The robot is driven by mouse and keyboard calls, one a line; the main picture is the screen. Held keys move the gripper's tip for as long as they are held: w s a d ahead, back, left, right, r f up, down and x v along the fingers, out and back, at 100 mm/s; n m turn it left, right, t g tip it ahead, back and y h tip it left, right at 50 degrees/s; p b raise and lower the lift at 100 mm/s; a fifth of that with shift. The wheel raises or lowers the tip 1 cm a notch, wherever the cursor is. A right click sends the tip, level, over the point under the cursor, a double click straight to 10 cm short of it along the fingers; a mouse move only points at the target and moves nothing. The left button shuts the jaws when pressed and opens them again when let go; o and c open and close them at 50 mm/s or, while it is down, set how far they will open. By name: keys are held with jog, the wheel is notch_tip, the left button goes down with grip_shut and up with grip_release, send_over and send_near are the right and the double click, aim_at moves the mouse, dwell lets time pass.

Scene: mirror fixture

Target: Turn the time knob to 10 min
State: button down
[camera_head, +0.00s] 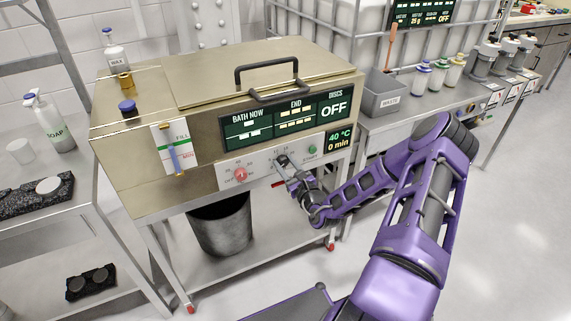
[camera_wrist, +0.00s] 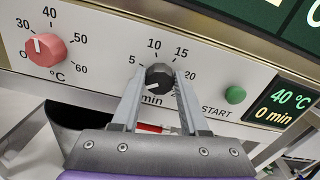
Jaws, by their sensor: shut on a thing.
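The dark time knob (camera_wrist: 160,77) is on the machine's white control panel. Around it are the marks 5, 10, 15 and a partly hidden 20, with "min" below. Its white pointer mark looks turned to the lower left, away from the 10. My gripper (camera_wrist: 159,75) is shut on the time knob, one finger on each side; the fingers hide part of the scale. In the head view, my gripper (camera_head: 286,163) meets the panel at this knob. The display (camera_wrist: 283,108) reads 40 °C and 0 min; it also shows in the head view (camera_head: 340,140).
A red temperature knob (camera_wrist: 45,48) sits left of the time knob, pointing near 40. A green START button (camera_wrist: 235,95) is close on the right. A dark bucket (camera_head: 220,226) stands under the machine. A grey waste bin (camera_head: 385,96) is on the right bench.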

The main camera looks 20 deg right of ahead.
jog(key=shift+r, duration=0.1)
jog(key=m+p, duration=0.3)
jog(key=m, duration=0.1)
jog(key=shift+p, duration=0.4)
jog(key=m+p, duration=0.2)
jog(key=m, duration=0.3)
jog(key=shift+d+m+p, duration=0.15)
jog(key=shift+m+p, duration=0.2)
jog(key=shift+m, duration=0.05)
jog(key=m, duration=0.1)
jog(key=m+p, duration=0.1)
jog(key=m, duration=0.3)
jog(key=shift+f, duration=0.25)
jog(key=shift+f+m+p, duration=0.1)
jog(key=shift+m+p, duration=0.45)
jog(key=shift+m, duration=1.75)
jog(key=shift+c, duration=2.1)
grip_release()
